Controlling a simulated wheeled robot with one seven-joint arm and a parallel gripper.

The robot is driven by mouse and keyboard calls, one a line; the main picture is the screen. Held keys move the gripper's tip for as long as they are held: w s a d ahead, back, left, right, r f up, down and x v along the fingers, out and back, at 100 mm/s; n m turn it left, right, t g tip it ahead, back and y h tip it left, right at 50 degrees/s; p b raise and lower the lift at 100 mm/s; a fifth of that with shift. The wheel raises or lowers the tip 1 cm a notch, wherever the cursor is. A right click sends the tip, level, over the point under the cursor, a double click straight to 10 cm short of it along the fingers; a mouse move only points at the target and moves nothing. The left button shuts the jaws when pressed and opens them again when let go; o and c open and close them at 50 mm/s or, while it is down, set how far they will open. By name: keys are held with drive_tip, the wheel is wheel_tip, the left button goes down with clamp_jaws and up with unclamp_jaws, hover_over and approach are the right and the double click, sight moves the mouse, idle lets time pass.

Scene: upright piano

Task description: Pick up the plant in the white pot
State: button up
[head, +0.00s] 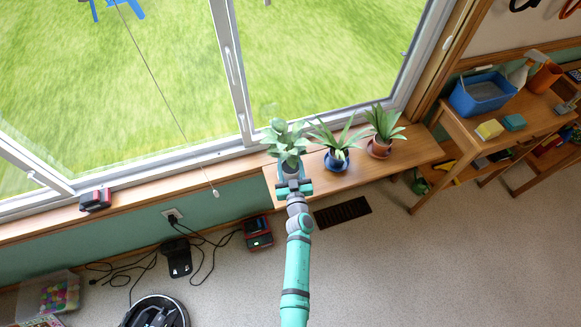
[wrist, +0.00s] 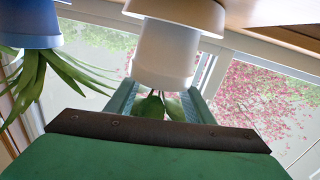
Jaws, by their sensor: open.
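The plant with broad green leaves (head: 286,138) stands on the wooden bench by the window, leftmost of the three potted plants. Its white pot (wrist: 166,52) shows upside down in the wrist view, with a tan saucer (wrist: 185,12) at its base. A few of its leaves (wrist: 152,105) show below the rim. My gripper (head: 293,187) is at the near side of this pot and hides part of it in the head view. In the wrist view my gripper (wrist: 162,92) is open, with one finger to each side of the pot. Contact cannot be told.
A spiky plant in a blue pot (head: 337,160) stands close to the right, and one in a terracotta pot (head: 379,148) beyond it. The blue pot (wrist: 28,25) is at the wrist view's left. The window (head: 235,80) is behind the bench (head: 410,155).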

drive_tip(key=shift+w+a+f, duration=0.1)
drive_tip(key=shift+w+a, duration=0.05)
drive_tip(key=shift+w, duration=1.8)
drive_tip(key=shift+w, duration=0.1)
clamp_jaws()
drive_tip(key=shift+a, duration=0.15)
